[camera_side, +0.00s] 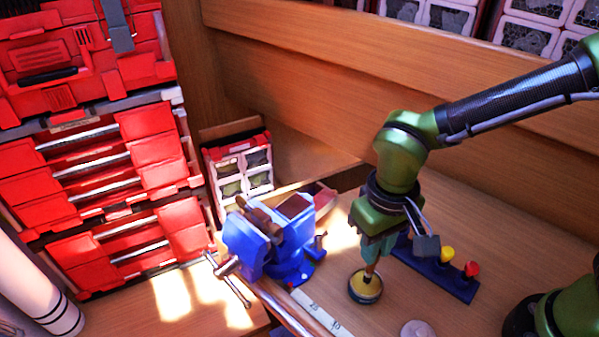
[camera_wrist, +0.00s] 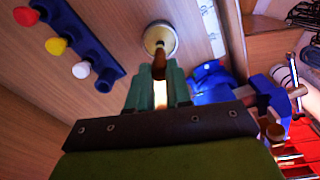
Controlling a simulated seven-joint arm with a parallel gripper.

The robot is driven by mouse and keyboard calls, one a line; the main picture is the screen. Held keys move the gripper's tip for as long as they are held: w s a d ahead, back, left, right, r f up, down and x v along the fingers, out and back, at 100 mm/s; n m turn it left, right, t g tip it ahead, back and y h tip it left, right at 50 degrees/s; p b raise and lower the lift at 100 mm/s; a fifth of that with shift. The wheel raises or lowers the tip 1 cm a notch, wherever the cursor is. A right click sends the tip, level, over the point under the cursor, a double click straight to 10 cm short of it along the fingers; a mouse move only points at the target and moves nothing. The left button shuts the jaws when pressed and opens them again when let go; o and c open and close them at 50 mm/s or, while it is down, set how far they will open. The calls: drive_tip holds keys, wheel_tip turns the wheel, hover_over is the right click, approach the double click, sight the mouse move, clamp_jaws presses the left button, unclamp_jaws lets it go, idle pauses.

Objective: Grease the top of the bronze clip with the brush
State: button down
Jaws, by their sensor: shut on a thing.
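My gripper (camera_side: 375,248) is shut on the brush (camera_side: 371,271), whose brown handle points down between the fingers. The brush's lower end is at the round tin of yellow grease (camera_side: 366,288); I cannot tell how deep it reaches. In the wrist view the brush (camera_wrist: 159,66) shows between my fingertips (camera_wrist: 160,88), in front of the tin (camera_wrist: 160,32). A blue vise (camera_side: 250,244) stands left of the tin. A brownish bronze piece (camera_side: 262,217) shows at its top, perhaps the bronze clip; its outline is unclear.
A dark blue rack (camera_side: 437,268) with coloured knobs lies right of the tin. A marked strip (camera_side: 318,312) lies along the table edge, and a pale disc (camera_side: 417,328) is at the front. Red drawers (camera_side: 110,165) stand at left, a small bin cabinet (camera_side: 240,170) behind the vise.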

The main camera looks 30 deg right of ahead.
drive_tip(key=shift+f, duration=0.55)
idle(1.1)
drive_tip(key=shift+r, duration=0.1)
drive_tip(key=shift+r, duration=3.45)
drive_tip(key=shift+n, duration=0.3)
